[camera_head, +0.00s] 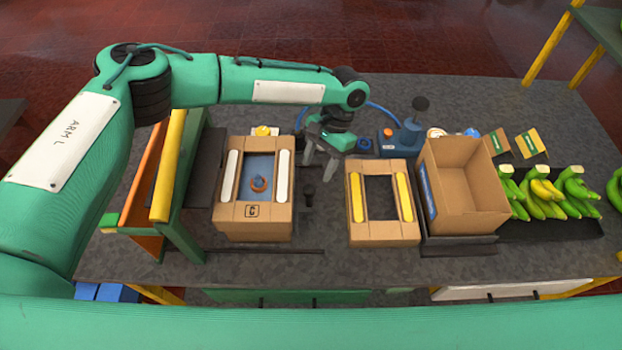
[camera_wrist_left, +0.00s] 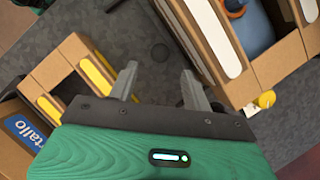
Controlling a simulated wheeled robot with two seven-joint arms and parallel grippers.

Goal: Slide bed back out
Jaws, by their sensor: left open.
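A dark flat slab lies under and beside the left carton (camera_head: 253,211); I cannot tell for sure whether it is the bed. The carton has two white bars and a blue inside with an orange ring. My left gripper (camera_head: 320,160) is open and empty above the gap between the two cartons, behind the knob. Its fingertips (camera_wrist_left: 159,74) also show in the left wrist view. My right gripper is out of view.
A carton with yellow bars (camera_head: 382,233) and a tall open box (camera_head: 465,190) stand to the right. Bananas (camera_head: 548,195) lie beyond in a dark tray. A green and orange rack (camera_head: 165,180) stands left. A blue device (camera_head: 402,137) is behind.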

